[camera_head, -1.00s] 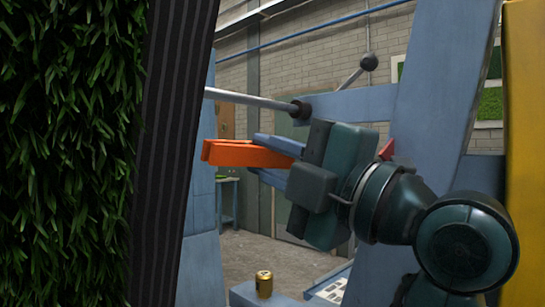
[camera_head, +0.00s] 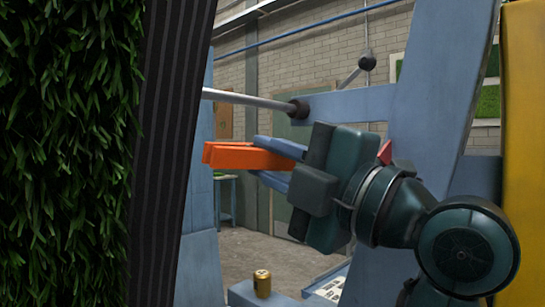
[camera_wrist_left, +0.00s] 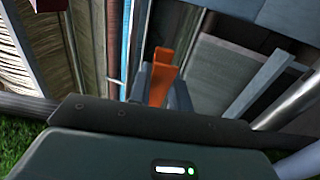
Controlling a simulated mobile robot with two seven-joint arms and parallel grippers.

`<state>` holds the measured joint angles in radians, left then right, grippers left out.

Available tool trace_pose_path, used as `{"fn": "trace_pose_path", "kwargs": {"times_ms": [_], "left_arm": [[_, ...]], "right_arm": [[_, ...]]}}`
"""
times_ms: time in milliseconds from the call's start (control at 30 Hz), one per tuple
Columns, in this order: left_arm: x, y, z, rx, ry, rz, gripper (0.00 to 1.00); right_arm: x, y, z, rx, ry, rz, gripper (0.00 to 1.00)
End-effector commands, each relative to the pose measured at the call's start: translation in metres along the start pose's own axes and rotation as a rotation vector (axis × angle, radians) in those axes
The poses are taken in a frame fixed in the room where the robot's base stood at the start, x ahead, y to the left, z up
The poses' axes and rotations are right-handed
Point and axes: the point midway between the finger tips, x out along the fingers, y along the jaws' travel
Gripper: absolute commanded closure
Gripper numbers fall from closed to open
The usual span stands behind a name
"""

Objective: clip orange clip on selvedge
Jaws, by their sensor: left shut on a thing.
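The orange clip (camera_head: 240,157) is held in my left gripper (camera_head: 277,164), which is shut on it, with the clip's free end pointing left. The selvedge (camera_head: 168,140) is the dark ribbed strip along the right edge of the green turf (camera_head: 65,150). In the head view a small gap shows between the clip's tip and the selvedge, and the clip is not on it. How far apart they are in depth I cannot tell. In the left wrist view the orange clip (camera_wrist_left: 161,78) stands between the two blue-grey fingers (camera_wrist_left: 160,92). My right gripper is not in view.
A metal rod (camera_head: 245,98) with a dark collar runs just above the clip. Blue frame posts (camera_head: 435,90) and a yellow panel (camera_head: 525,150) stand at the right. A gold can (camera_head: 262,283) stands on a blue ledge low in the middle.

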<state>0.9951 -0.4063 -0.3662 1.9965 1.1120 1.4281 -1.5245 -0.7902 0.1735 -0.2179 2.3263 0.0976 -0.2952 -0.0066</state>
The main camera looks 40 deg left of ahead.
Motion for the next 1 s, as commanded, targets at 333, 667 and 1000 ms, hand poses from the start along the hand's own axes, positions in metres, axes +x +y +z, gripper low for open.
{"fn": "trace_pose_path", "kwargs": {"times_ms": [333,667,1000], "left_arm": [[0.0001,0.0002,-0.0002,0.0,0.0,0.0,0.95],[0.0002,0.0004,-0.0019,-0.001,0.0,0.0,0.95],[0.0002,0.0006,-0.0086,0.0,0.0,0.001,0.95]], "right_arm": [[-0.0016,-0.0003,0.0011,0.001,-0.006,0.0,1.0],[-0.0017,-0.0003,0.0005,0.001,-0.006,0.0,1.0],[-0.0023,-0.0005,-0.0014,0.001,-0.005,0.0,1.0]]}}
